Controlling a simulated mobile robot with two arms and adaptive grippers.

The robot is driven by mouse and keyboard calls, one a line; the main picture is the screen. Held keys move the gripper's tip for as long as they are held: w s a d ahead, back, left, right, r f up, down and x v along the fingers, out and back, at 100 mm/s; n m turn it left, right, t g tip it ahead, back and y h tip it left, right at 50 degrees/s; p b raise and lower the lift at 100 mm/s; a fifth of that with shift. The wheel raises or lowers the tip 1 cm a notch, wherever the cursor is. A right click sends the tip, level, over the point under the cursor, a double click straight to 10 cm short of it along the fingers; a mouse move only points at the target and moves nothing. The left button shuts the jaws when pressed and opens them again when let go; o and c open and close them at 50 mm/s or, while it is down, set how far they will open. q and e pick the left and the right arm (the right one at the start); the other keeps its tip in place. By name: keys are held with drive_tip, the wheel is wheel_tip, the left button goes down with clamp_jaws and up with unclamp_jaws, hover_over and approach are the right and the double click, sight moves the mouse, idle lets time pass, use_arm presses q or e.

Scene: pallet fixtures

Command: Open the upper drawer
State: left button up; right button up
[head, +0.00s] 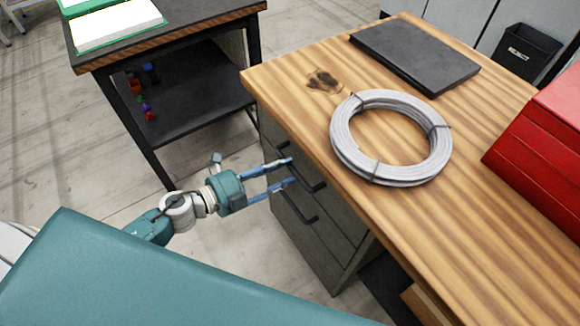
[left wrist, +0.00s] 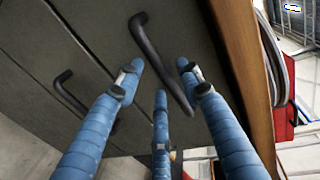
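The upper drawer (head: 325,203) is in the dark grey cabinet under the wooden tabletop, and its front looks closed. Its black bar handle (head: 311,184) also shows in the left wrist view (left wrist: 157,62), close to the fingertips. My left gripper (head: 288,171) has blue fingers and reaches to the drawer front from the left. In the left wrist view its fingers (left wrist: 160,75) are spread apart, with the handle bar seen between them. I cannot tell whether any finger touches the handle. A lower handle (left wrist: 72,95) sits below. My right gripper is not in view.
On the wooden table (head: 470,160) lie a grey cable coil (head: 345,145), a black flat case (head: 415,52) and a red box (head: 540,140). A second dark bench (head: 180,35) stands at the back left. Floor is free between bench and cabinet.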

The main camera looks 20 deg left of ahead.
sight(290, 168)
use_arm(q)
drive_tip(key=shift+x, duration=1.6)
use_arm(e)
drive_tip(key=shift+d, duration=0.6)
use_arm(q)
drive_tip(key=shift+c, duration=0.2)
clamp_jaws()
drive_tip(key=shift+s, duration=0.1)
